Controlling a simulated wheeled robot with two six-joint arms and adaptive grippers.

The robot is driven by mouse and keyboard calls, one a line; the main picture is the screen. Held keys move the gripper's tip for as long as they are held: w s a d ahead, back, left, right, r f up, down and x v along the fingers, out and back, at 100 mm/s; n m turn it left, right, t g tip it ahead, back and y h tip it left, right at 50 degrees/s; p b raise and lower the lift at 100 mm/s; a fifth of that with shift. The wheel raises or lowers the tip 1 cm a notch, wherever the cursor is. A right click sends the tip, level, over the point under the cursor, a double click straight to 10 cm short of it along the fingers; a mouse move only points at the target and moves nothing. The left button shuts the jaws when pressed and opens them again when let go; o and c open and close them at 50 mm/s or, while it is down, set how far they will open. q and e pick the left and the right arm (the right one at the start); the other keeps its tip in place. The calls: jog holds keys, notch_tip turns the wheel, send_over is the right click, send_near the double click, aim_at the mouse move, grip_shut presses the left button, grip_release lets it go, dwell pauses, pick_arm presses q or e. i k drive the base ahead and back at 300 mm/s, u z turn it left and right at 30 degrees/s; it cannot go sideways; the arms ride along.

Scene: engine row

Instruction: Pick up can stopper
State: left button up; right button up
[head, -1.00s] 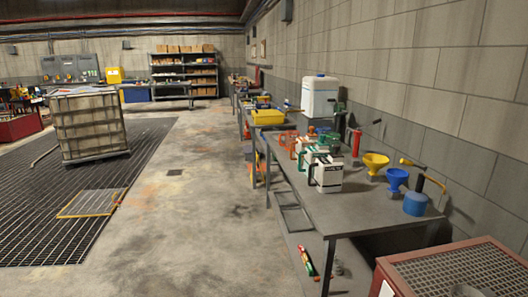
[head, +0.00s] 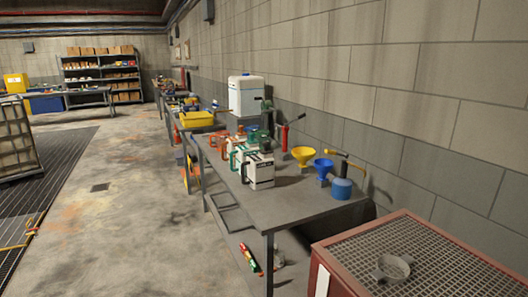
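I cannot pick out a can stopper for certain at this size. White cans (head: 259,171) with green and orange handles stand in a cluster on the grey workbench (head: 290,205); their tops are too small to read clearly. A large white canister (head: 246,97) stands behind them near the wall. A small grey round piece with side tabs (head: 391,268) lies on the mesh top of a red cabinet (head: 420,262) at the lower right; I cannot tell what it is. Neither of my grippers shows in the head view.
On the bench stand a yellow funnel (head: 304,157), a blue funnel (head: 323,167) and a blue round container (head: 341,188). A yellow bin (head: 197,119) is further back. The concrete floor (head: 120,230) left of the bench is open. Shelves (head: 102,75) stand at the far wall.

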aim_at(266, 150)
jog(key=u, duration=1.15)
jog(key=i, duration=2.95)
jog(key=z, duration=3.5)
